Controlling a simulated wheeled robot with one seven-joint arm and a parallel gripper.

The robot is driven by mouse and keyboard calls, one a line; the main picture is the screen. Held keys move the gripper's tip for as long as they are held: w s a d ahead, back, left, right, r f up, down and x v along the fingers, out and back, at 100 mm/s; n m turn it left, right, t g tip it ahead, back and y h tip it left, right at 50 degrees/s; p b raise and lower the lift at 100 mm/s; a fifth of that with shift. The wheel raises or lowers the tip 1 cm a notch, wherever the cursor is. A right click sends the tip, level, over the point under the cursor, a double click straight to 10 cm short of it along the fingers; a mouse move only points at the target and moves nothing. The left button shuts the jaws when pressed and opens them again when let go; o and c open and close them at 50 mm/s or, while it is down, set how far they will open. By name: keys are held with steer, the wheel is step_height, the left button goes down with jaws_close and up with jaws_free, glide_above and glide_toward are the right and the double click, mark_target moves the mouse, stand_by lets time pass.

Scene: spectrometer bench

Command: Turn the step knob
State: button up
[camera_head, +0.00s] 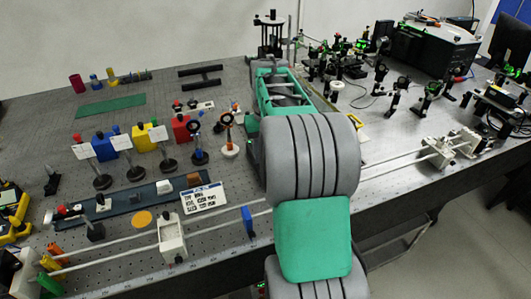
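I cannot single out the step knob in the head view; the small parts on the bench are too small to tell one knob from another. My grey and green arm (313,160) rises from the bottom edge and reaches over the middle of the optical bench (235,190). It covers the part of the bench behind it. My gripper does not show; the arm's far end is hidden or cannot be told from the black posts behind it. A white plate with black marks (204,197) lies left of my arm.
Two long rails (215,218) run along the bench's front, with a white carriage (171,238) on them. Red, blue and yellow blocks (145,139) and lens posts (200,146) stand at left. Optical mounts (397,92) and a black box (432,50) stand at right. A green mat (110,105) lies flat.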

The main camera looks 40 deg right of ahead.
step_height(320, 180, up, 8)
steer(key=shift+f, duration=0.1)
stand_by(0.4)
